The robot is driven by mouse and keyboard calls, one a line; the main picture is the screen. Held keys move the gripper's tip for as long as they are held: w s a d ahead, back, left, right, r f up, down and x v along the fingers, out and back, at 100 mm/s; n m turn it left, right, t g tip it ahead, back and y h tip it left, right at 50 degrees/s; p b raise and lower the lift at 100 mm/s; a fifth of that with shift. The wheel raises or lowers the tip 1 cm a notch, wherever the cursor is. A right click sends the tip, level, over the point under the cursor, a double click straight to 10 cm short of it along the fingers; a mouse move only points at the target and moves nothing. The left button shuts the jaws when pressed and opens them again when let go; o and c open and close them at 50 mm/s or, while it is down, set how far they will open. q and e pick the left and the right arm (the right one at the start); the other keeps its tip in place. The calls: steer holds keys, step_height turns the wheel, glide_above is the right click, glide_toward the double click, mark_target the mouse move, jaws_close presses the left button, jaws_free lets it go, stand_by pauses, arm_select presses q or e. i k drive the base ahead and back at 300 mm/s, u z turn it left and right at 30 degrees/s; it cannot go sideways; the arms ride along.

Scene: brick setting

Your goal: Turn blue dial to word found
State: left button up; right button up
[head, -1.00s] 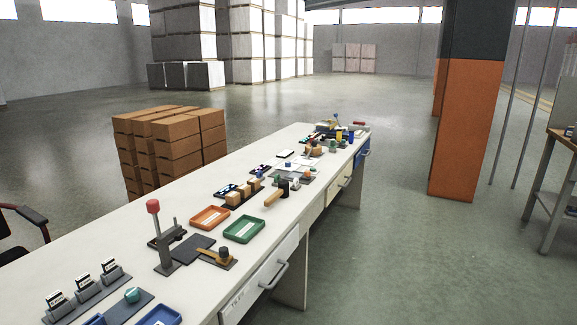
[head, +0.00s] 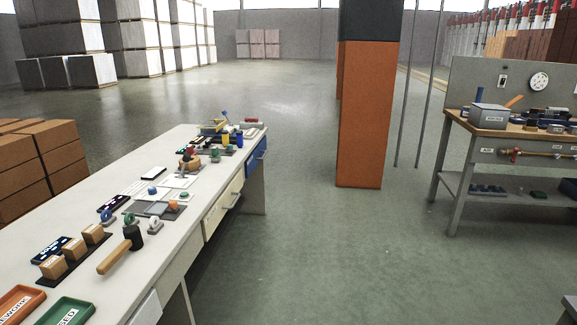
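Neither of my grippers is in view. On the long white table (head: 60,222), a small blue round piece (head: 108,216) stands beside a green one (head: 130,219) and a grey-white one (head: 155,226). Another small blue knob (head: 152,190) sits farther back near pale sheets. Either blue piece could be the dial; they are too small to tell. No word "found" can be read from here.
A wooden-handled mallet (head: 115,256), small boxes (head: 97,234), an orange tray (head: 18,303) and a green tray (head: 65,311) lie on the near table. An orange pillar (head: 362,115) and a workbench (head: 510,130) stand at right. Open floor (head: 310,255) lies between.

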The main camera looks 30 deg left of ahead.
mark_target(151, 190)
steer(key=z, duration=0.2)
steer(key=i, duration=2.3)
steer(key=u, duration=1.55)
steer(key=i, duration=1)
steer(key=u, duration=1.05)
